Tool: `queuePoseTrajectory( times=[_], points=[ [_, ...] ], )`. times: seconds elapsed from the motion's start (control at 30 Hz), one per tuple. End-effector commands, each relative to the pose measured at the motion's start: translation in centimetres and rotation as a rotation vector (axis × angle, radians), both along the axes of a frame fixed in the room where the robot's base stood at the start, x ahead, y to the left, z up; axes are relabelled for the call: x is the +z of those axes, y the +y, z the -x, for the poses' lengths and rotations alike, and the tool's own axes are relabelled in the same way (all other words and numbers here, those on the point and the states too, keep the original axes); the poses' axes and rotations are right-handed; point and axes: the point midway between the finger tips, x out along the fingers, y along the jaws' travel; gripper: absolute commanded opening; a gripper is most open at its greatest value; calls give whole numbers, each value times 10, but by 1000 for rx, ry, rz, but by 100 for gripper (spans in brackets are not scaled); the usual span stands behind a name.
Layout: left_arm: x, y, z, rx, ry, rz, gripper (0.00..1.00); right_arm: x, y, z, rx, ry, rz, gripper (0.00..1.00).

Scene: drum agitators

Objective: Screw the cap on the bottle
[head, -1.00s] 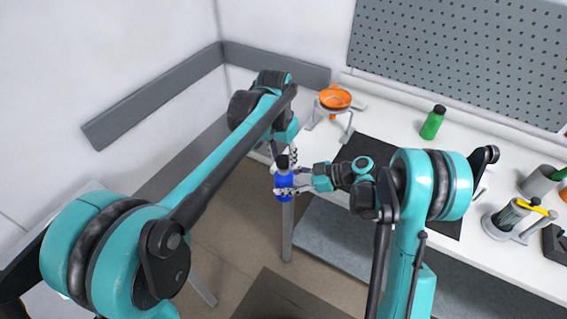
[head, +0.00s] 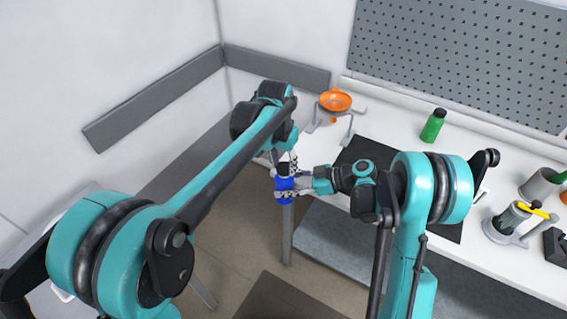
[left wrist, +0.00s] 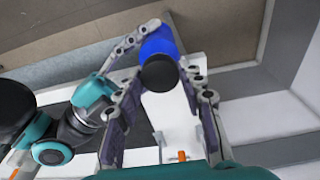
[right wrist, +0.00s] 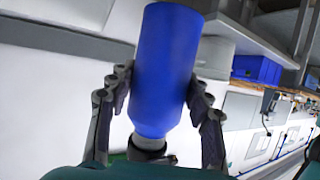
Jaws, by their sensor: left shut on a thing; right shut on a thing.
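The blue bottle (head: 285,190) is upright in the head view, held in the air in front of the table. My right gripper (head: 300,186) is shut on its body; the right wrist view shows the bottle (right wrist: 165,70) between both fingers (right wrist: 156,100), with its pale neck (right wrist: 147,142) bare. The black cap (head: 282,168) is at the top of the bottle, in line with it. My left gripper (head: 288,160) is shut on the cap from above. In the left wrist view, the cap (left wrist: 159,75) sits between the fingers, in front of the bottle (left wrist: 158,42). I cannot tell whether cap and neck touch.
A perforated board (head: 460,60) is behind.

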Motion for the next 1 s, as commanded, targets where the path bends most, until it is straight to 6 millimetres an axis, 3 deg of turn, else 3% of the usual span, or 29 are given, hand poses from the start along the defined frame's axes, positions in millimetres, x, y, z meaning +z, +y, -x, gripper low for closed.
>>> queuePoseTrajectory(
  times=[0.73,0.87,1.0],
  points=[
    [-11,0,0,-14,0,0,29,0,0,0,0,0,-1,0],
    [-11,1,-1,-151,0,0,29,0,0,0,0,0,-1,0],
    [-12,2,-2,-457,-4,2,29,0,0,0,0,0,0,0]
  ],
)
